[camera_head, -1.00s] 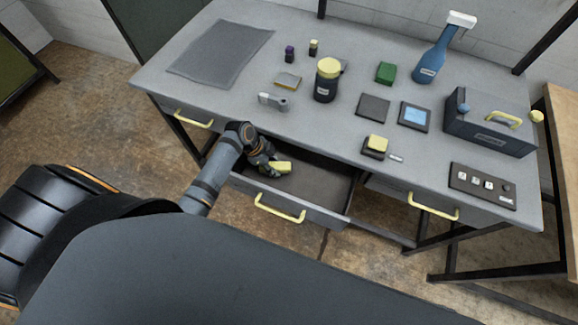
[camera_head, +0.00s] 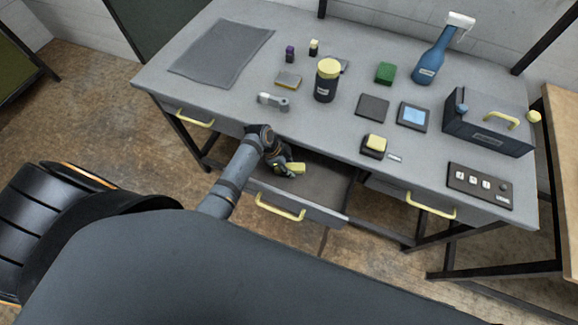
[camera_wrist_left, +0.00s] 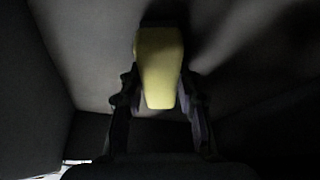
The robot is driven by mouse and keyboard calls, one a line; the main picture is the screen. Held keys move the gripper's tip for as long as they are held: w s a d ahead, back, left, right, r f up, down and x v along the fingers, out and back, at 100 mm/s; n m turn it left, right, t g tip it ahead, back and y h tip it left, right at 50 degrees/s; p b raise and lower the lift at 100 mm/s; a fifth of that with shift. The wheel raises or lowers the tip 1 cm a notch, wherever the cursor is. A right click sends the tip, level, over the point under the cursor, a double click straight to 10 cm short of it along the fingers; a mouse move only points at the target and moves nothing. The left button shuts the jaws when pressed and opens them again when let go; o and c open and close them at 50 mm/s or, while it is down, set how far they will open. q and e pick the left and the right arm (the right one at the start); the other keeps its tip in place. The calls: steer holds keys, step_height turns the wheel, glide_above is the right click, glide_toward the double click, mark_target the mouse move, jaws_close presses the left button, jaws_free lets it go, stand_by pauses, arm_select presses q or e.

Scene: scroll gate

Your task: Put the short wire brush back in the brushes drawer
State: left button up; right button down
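The short wire brush shows as a yellow block-like handle (camera_head: 296,168) inside the open middle drawer (camera_head: 328,180). Its bristles cannot be made out. My left gripper (camera_head: 287,167) reaches down into the left part of this drawer and is closed around the brush. In the left wrist view the yellow handle (camera_wrist_left: 159,70) sits between the two dark fingers (camera_wrist_left: 158,100), with the dim drawer floor (camera_wrist_left: 85,50) behind it. I cannot tell whether the brush touches the floor. No drawer label is readable. My right gripper is out of view.
The workbench top (camera_head: 225,95) overhangs the drawer. A left drawer handle (camera_head: 195,117) and a right drawer handle (camera_head: 431,207) are on shut drawers. A yellow-lidded jar (camera_head: 327,82), a grey tool (camera_head: 272,101) and a yellow-topped block (camera_head: 374,145) stand above.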

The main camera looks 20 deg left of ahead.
arm_select(q)
steer(key=o, duration=0.4)
steer(key=shift+d, duration=0.1)
steer(key=shift+o, duration=0.2)
steer(key=shift+r, duration=0.25)
steer(key=v, duration=1.1)
steer(key=shift+a+r, duration=0.25)
steer(key=shift+r, duration=0.05)
steer(key=shift+r+p, duration=0.15)
steer(key=shift+p, duration=0.15)
